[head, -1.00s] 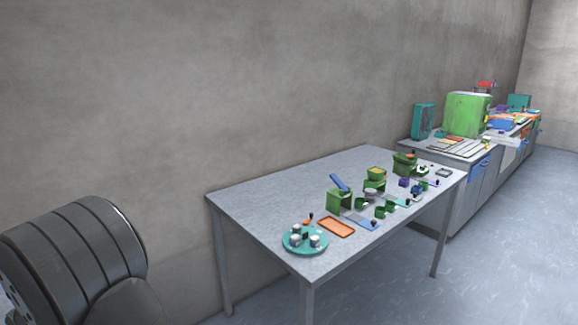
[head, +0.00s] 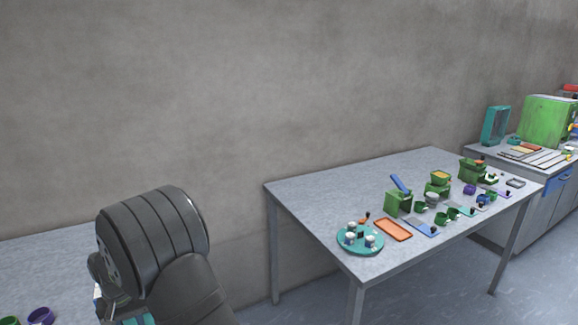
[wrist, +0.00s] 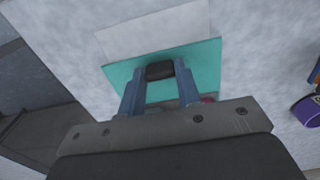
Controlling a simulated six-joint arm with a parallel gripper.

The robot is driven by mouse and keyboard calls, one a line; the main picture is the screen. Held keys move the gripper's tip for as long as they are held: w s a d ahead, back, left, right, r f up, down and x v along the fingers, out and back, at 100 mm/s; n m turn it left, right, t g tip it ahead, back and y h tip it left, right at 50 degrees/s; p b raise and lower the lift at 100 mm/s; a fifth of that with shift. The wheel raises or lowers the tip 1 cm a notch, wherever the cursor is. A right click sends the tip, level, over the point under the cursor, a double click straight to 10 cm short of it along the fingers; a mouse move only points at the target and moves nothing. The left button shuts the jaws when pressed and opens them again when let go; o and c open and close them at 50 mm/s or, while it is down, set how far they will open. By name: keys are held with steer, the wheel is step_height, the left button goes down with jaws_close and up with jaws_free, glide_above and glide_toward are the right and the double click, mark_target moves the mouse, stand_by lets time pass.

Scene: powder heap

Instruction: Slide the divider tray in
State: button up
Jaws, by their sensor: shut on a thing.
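In the wrist view, my gripper (wrist: 160,75) has its two blue fingers closed on a small black knob. The knob is on a flat teal piece (wrist: 205,60), which I take to be the divider tray. A pale grey-white flat part (wrist: 150,32) extends beyond the teal piece, and I cannot tell if they are joined. The teal piece also shows in part at the bottom of the head view (head: 135,320), below my arm. The near side of the piece is hidden by my gripper. I cannot tell its height above the surface.
A purple cup (wrist: 308,110) is at the right of the wrist view. A grey worktop (head: 35,265) is at the head view's left. Another table (head: 325,190) holds a teal round tray (head: 345,246), an orange tray (head: 393,229) and green items. A counter stands beyond.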

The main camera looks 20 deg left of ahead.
mark_target(134, 323)
steer(key=shift+w+a+r, duration=0.1)
steer(key=shift+w+a, duration=1.4)
steer(key=o, duration=0.6)
steer(key=shift+c, duration=0.2)
step_height(134, 323, up, 7)
steer(key=shift+r, duration=0.2)
